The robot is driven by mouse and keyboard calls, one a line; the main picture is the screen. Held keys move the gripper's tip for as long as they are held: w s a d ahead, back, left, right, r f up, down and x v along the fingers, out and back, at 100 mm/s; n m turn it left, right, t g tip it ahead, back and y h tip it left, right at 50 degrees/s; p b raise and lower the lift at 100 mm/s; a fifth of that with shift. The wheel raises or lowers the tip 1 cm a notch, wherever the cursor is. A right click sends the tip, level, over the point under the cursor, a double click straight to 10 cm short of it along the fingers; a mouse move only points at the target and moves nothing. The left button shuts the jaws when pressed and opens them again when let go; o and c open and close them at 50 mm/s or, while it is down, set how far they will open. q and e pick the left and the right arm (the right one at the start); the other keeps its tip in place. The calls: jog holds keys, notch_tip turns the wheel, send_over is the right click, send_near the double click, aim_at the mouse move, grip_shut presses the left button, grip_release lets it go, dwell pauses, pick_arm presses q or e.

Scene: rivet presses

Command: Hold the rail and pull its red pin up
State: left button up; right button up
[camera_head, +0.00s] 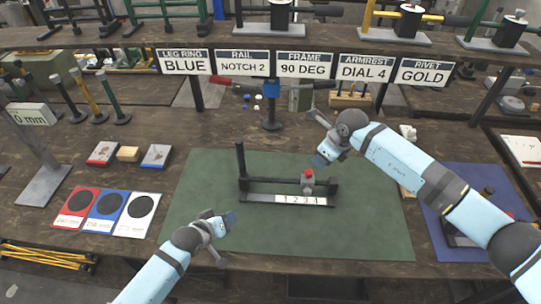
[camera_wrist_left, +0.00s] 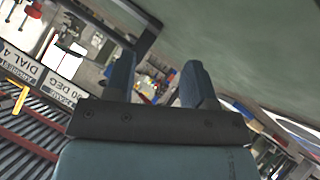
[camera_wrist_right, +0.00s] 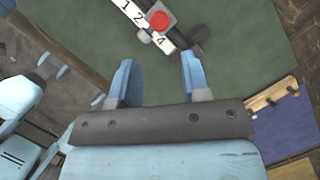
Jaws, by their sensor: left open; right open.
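The black rail (camera_head: 262,183) lies on the green mat with an upright post (camera_head: 241,160) at its left end. A strip numbered 1 to 4 (camera_head: 300,199) runs along its front. A grey block with a red pin (camera_head: 308,175) sits on the rail's right part; the red pin (camera_wrist_right: 159,21) also shows at the top of the right wrist view. My left gripper (camera_head: 228,218) is open and empty, in front of and left of the rail. My right gripper (camera_head: 322,157) is open and empty, above and behind the pin. In the left wrist view the fingers (camera_wrist_left: 158,85) are apart.
The green mat (camera_head: 200,200) has free room around the rail. Red, blue and white cards (camera_head: 106,206) lie to the left. A blue mat (camera_head: 450,190) lies to the right under my right arm. A sign row (camera_head: 304,65) and a press stand (camera_head: 271,112) are behind.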

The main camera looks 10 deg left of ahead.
pick_arm(q)
jog(key=w+a+r+n+y, duration=0.1)
jog(key=w+a+r+n, duration=0.35)
jog(key=w, duration=0.45)
jog(key=w+a+r+n+y, duration=0.1)
jog(key=w+a+r+n, duration=0.25)
jog(key=w+r, duration=0.4)
jog(key=w+a+r+n+y, duration=0.1)
jog(key=w+a+r+n, duration=0.25)
jog(key=w, duration=0.65)
jog(key=n+g, duration=0.4)
jog(key=g, duration=0.6)
send_over(269, 179)
notch_tip(269, 179, down, 5)
notch_tip(269, 179, down, 14)
jog(key=shift+r, duration=0.1)
